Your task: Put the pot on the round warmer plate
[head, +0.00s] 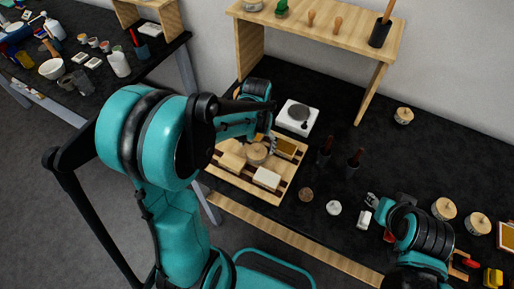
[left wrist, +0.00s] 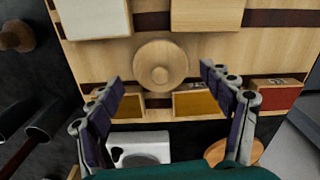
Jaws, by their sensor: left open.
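The pot (head: 257,153), seen from above as a round wooden lid with a knob, sits on the slatted wooden tray; it also shows in the left wrist view (left wrist: 160,66). My left gripper (head: 263,139) is open just above the tray, close to the pot. In the left wrist view its two fingers (left wrist: 161,80) point towards the pot, one on each side, not closed on it. The pot's body is mostly hidden under its lid. My right gripper (head: 371,205) is low over the table.
The slatted tray (head: 281,192) also holds pale blocks and ochre-topped boxes. A wooden shelf (head: 330,32) stands behind the warmer. Dark bottles (head: 355,158) stand right of the tray. A small white block (head: 364,220) lies by my right gripper. Bare black table lies right of the warmer.

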